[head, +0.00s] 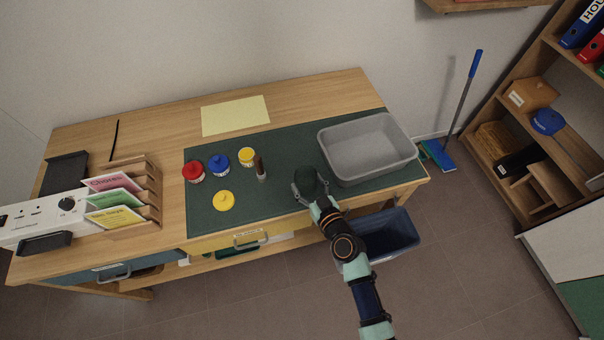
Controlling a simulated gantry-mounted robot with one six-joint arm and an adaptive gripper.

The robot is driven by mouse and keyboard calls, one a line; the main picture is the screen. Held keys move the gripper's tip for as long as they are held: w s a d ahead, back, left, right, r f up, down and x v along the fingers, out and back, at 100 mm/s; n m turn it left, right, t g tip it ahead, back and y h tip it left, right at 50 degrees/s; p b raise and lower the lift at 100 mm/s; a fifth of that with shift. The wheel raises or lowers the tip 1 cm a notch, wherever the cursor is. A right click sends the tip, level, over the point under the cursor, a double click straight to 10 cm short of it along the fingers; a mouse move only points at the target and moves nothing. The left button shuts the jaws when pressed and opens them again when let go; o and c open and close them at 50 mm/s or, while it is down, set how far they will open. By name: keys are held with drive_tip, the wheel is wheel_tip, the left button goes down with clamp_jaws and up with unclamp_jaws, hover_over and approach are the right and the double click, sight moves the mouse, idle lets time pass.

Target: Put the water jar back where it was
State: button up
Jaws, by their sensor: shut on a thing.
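My gripper (309,184) is at the front of the green mat, left of the grey tray. Its fingers are shut around a dark, round, see-through-looking thing, which I take to be the water jar (308,177). The gripper partly hides it, and I cannot tell whether its base touches the mat. No other water jar shows.
A grey tray (325,150) stands on the mat's right end. Left are a red jar (193,171), a blue jar (218,165), a yellow jar (246,157), a yellow lid (223,201) and an upright brush (260,167). A dark blue bin (400,238) stands below the front edge.

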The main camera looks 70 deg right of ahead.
sight(301, 174)
drive_tip(key=x, duration=0.4)
drive_tip(key=shift+d+r, duration=0.1)
drive_tip(key=shift+r, duration=0.2)
drive_tip(key=shift+f, duration=0.2)
drive_tip(key=o, duration=1.5)
drive_tip(key=shift+c, duration=0.2)
drive_tip(key=v, duration=0.8)
drive_tip(key=shift+s+d+r, duration=0.15)
